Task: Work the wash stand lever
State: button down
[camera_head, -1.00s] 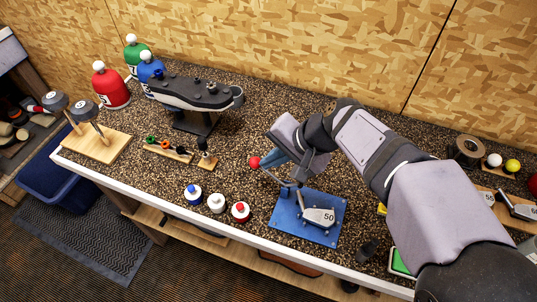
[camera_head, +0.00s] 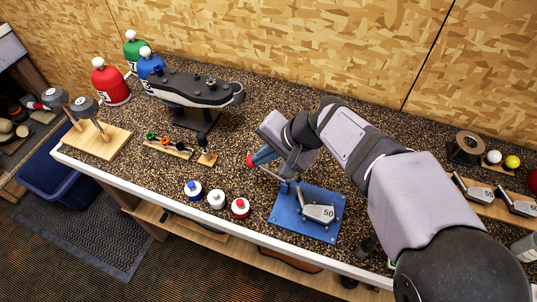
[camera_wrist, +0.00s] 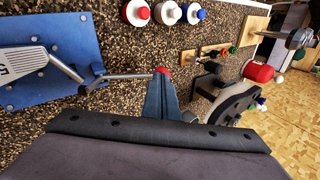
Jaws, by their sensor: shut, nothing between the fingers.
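The wash stand is a blue plate (camera_head: 325,228) on the counter, with a grey club head marked 50 (camera_head: 318,213) over it. A thin metal lever (camera_wrist: 128,76) runs out from the stand's post. Its red knob (camera_head: 249,160) is at the left end; it also shows in the wrist view (camera_wrist: 162,70). My gripper (camera_head: 262,156) is shut and empty, its blue fingers right by the knob. In the wrist view the fingers (camera_wrist: 163,92) partly cover the knob. I cannot tell whether they touch it.
Three small pots (camera_head: 216,200) with coloured caps stand left of the stand. More club heads lie on a wooden rack (camera_head: 495,205) at right. The counter's front edge is close.

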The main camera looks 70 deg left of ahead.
jog(key=s+a+f+t+h+p, duration=0.1)
jog(key=f+p, duration=0.1)
jog(key=p, duration=0.1)
jog(key=shift+s+a, duration=0.25)
jog(key=shift+s, duration=0.05)
jog(key=shift+b+x, duration=0.35)
jog(key=shift+x, duration=0.6)
jog(key=shift+s, duration=0.15)
jog(key=shift+r, duration=0.1)
notch_tip(320, 180, up, 14)
jog(key=d+b, duration=0.1)
jog(key=d, duration=0.1)
jog(key=shift+f, duration=0.25)
